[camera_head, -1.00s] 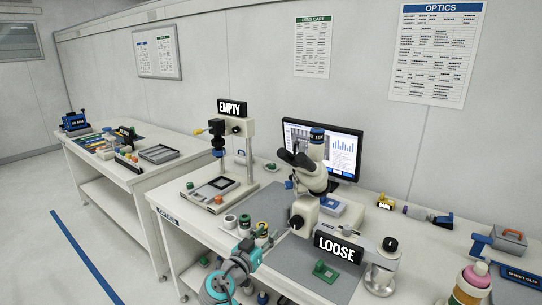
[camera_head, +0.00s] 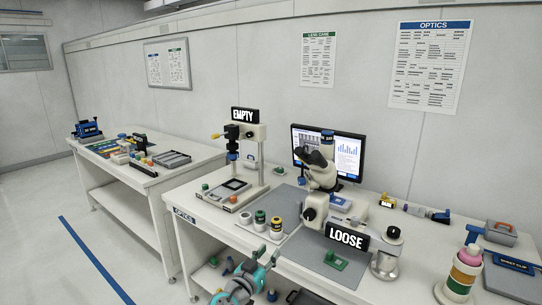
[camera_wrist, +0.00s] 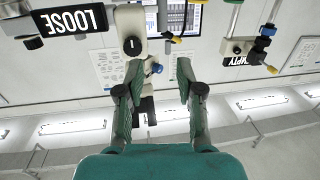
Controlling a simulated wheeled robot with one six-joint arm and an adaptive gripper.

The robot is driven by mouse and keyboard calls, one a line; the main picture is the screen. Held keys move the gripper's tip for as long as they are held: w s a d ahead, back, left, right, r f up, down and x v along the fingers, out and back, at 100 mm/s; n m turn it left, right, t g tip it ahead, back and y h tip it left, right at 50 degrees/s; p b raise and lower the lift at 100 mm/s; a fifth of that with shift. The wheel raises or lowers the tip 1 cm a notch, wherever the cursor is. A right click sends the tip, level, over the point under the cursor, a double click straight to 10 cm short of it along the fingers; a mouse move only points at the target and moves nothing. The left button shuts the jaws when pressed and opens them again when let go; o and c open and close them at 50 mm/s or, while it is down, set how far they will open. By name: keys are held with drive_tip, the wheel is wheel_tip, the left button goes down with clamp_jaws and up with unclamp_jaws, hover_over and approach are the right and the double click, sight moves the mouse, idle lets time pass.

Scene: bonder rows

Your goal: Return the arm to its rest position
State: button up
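My gripper (camera_wrist: 158,78) shows from behind in the wrist view, with two dark green fingers spread apart and nothing between them. In the head view the teal end of my arm (camera_head: 243,282) is at the bottom, beside the front edge of the optics bench (camera_head: 195,228). Most of the arm is out of the frame. The wrist view is upside down and faces the microscope (camera_wrist: 130,30), the LOOSE sign (camera_wrist: 68,21) and the wall. The fingers appear clear of these things.
The microscope (camera_head: 318,170) and LOOSE sign (camera_head: 347,237) stand on the bench. Several small lens pots (camera_head: 260,220) sit near its front edge. An EMPTY-labelled stand (camera_head: 245,150) is behind them. A second bench (camera_head: 140,180) is at left; open floor lies in front.

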drive_tip(key=s+d+f+n+g+y, duration=0.1)
drive_tip(key=s+d+f+n+y, duration=0.2)
drive_tip(key=s+d+f, duration=0.55)
drive_tip(key=s+d+f+n+g+y, duration=0.1)
drive_tip(key=s+d+f+n+y, duration=0.15)
drive_tip(key=s+f, duration=1.1)
drive_tip(key=s+d+f+n+y, duration=0.1)
drive_tip(key=s+d+f, duration=0.15)
drive_tip(key=s, duration=0.55)
drive_tip(key=s+d+f+y, duration=0.2)
drive_tip(key=s+f, duration=0.1)
drive_tip(key=s, duration=0.5)
drive_tip(key=s+d+r, duration=0.2)
drive_tip(key=s+r, duration=0.7)
drive_tip(key=s, duration=0.3)
drive_tip(key=s+d+r+m+t, duration=0.1)
drive_tip(key=s+d+r, duration=0.1)
drive_tip(key=s+r, duration=0.7)
drive_tip(key=v, duration=0.4)
drive_tip(key=shift+f, duration=0.2)
drive_tip(key=shift+s, duration=0.1)
